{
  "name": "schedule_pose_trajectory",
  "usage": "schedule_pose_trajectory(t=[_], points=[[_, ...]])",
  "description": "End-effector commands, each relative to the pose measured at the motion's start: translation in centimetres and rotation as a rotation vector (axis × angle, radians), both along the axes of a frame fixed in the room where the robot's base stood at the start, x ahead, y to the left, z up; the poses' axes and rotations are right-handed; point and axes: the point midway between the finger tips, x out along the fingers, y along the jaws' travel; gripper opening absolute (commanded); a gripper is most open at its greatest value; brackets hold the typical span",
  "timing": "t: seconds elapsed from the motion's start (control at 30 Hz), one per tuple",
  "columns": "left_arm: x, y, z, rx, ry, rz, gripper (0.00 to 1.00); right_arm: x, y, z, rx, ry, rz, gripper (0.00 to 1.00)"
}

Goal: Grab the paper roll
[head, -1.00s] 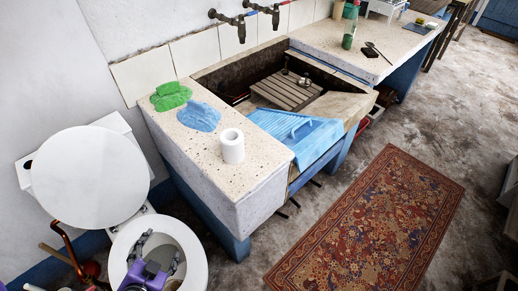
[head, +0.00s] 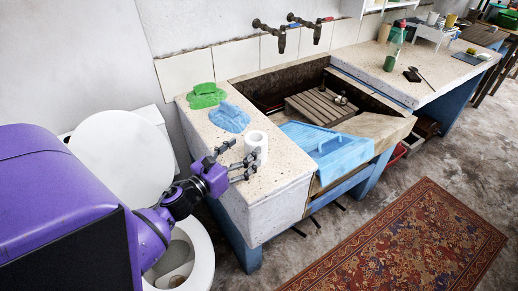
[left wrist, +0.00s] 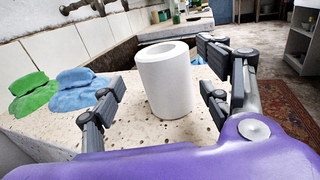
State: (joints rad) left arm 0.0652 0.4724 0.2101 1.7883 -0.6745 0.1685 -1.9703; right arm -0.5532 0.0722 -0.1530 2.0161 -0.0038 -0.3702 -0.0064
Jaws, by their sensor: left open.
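The white paper roll (head: 256,146) stands upright on the speckled stone counter (head: 262,189), near its left end. My left gripper (head: 236,160) reaches in from the left at the roll's height. In the left wrist view the roll (left wrist: 166,82) stands between the spread fingers of my left gripper (left wrist: 160,100). The fingers are open, with a gap visible on both sides of the roll. Whether any finger touches it in the head view is hard to tell. My right gripper does not show.
Green cloth (head: 207,95) and blue cloth (head: 229,117) lie behind the roll. A blue washboard (head: 325,149) rests in the trough to the right. Taps (head: 281,37) stick out from the wall. A toilet (head: 122,160) stands below my left arm. A patterned rug (head: 410,245) covers the floor.

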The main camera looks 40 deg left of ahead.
Motion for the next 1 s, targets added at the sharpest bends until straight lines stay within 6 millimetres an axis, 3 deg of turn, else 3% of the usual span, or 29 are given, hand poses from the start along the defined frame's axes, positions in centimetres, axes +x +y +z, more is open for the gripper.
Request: schedule_pose_trajectory(t=[0.4, 0.7, 1.0], points=[[5.6, -0.5, -0.2, -0.004, -0.002, 0.0, 0.7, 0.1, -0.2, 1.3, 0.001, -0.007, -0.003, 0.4], [5.9, -0.6, -0.5, -0.004, 0.002, 0.001, 0.7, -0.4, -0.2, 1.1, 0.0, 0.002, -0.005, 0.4], [5.9, -0.6, -0.5, -0.004, 0.002, 0.001, 0.31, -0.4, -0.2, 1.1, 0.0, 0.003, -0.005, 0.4]])
